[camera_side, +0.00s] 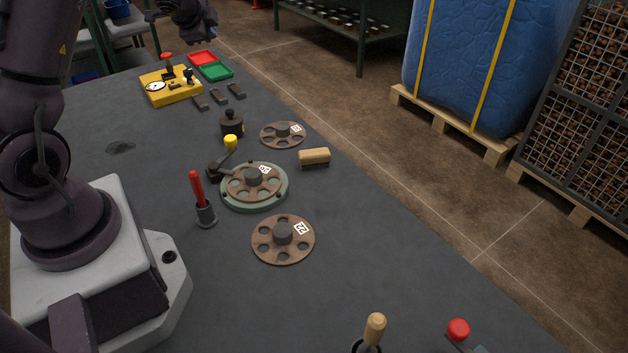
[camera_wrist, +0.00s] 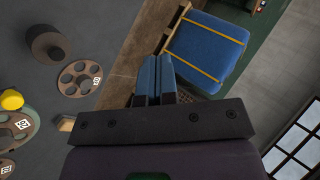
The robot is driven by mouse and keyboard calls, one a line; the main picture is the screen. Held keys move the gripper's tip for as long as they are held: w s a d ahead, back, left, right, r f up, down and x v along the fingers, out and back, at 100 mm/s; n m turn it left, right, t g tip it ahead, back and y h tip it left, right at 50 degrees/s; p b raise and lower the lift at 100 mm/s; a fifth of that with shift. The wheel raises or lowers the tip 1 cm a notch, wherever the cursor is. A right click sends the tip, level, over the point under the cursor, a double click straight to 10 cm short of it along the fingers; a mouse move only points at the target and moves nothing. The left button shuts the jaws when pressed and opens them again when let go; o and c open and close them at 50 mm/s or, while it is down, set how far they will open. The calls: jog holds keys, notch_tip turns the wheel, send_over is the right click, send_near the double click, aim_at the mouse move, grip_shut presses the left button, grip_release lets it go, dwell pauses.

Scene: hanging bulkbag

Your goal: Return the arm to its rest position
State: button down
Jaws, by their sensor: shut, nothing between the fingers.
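My gripper (camera_wrist: 154,78) shows in the wrist view with its two blue-grey fingers side by side and shut, holding nothing. It is raised and points out past the table toward the wrapped blue load. In the side view only a dark part of my arm's far end shows at the top left, above the far end of the table, and the fingers cannot be made out clearly there. My arm's base stands on the left of the table (camera_side: 350,235).
Spoked discs (camera_side: 283,239), a green round fixture (camera_side: 280,196), a red-handled tool (camera_side: 199,198), a brush (camera_side: 314,157) and a yellow gauge block (camera_side: 172,86) stand on the table. Red (camera_side: 202,58) and green (camera_side: 216,73) trays lie behind. A blue load (camera_side: 470,65) stands beyond the table.

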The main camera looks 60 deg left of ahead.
jog(key=s+d+r+n+h, duration=0.2)
jog(key=s+d+r, duration=0.2)
jog(key=d, duration=0.9)
jog(key=s+d+r+n+h, duration=0.2)
jog(key=s+d+r, duration=0.2)
jog(key=d, duration=0.9)
jog(key=s+d+r+n+g+h, duration=0.1)
jog(key=s+d+r, duration=0.3)
jog(key=s+d, duration=0.4)
jog(key=d+n+h, duration=0.1)
jog(key=d, duration=0.4)
jog(key=shift+s+n+h, duration=0.3)
